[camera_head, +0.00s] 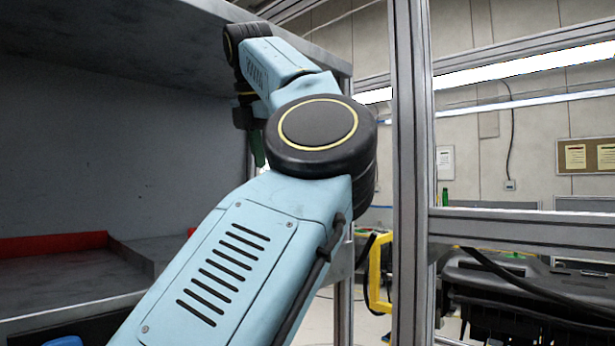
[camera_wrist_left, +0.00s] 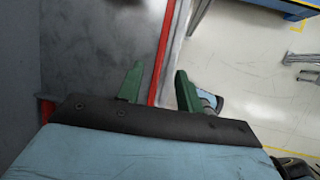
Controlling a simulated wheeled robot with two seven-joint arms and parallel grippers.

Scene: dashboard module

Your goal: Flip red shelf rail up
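My left arm crosses the head view, and its gripper (camera_head: 258,150) is a small, dark green, partly hidden shape beside the shelf unit's right edge. In the left wrist view the left gripper (camera_wrist_left: 158,78) is open, with its two green fingers apart. A thin red rail (camera_wrist_left: 164,50) runs along the edge of a grey shelf surface and passes between the fingers in the picture. I cannot tell whether they touch it. A red strip (camera_head: 55,243) also lies low at the left in the head view; I cannot tell whether it is the same rail. My right gripper is not in view.
The grey shelf unit (camera_head: 120,150) fills the left of the head view. An aluminium frame post (camera_head: 408,180) stands right of my arm, with a crossbar (camera_head: 520,228). A yellow frame (camera_head: 378,272) is behind it. Open floor (camera_wrist_left: 250,75) lies right of the rail in the wrist view.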

